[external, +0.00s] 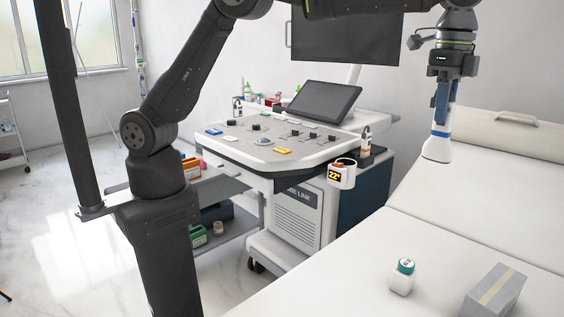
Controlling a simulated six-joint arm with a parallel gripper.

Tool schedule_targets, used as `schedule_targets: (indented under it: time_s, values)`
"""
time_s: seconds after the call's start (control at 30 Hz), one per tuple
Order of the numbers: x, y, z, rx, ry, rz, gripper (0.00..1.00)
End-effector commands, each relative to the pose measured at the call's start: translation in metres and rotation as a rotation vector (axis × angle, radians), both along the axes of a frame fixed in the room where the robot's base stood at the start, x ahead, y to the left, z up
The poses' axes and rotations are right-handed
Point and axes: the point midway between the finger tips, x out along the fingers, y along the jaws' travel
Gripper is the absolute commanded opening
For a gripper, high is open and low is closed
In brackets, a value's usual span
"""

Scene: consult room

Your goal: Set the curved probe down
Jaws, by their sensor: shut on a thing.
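The curved probe (438,146) is white with a blue band and a wide rounded lower end. It hangs upright, head down. My gripper (441,98) points down at the upper right and is shut on the probe's upper part. The probe appears over the white exam bed (400,236); whether its head touches the bed or the backrest behind it, I cannot tell. The ultrasound cart (290,142) stands left of the probe, with a grey control panel. A cup-shaped holder (343,173) with a lit yellow display sits at the cart's right front corner.
A small white bottle with a teal cap (402,276) and a grey box (494,290) stand on the near part of the bed. Another probe (366,141) stands at the cart's right side. A dark monitor (345,38) hangs behind. The bed's middle is clear.

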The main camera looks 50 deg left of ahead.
Motion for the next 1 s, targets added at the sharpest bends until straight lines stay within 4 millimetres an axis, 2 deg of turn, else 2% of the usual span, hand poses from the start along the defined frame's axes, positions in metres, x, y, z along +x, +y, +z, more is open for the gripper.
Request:
schedule_targets:
  time_s: [0.27, 0.5, 0.6, 0.73, 0.83, 1.0]
  values:
    - [0.002, 0.003, -0.063, 0.005, 0.003, 0.005, 0.04]
    - [0.003, 0.003, -0.147, 0.006, 0.003, 0.005, 0.04]
    - [0.003, 0.003, -0.176, 0.004, 0.002, 0.005, 0.04]
    - [0.004, 0.002, -0.196, 0.002, 0.001, 0.005, 0.04]
    - [0.012, 0.004, -0.207, 0.002, 0.001, 0.007, 0.04]
    - [0.047, 0.009, -0.229, 0.002, 0.001, 0.009, 0.04]
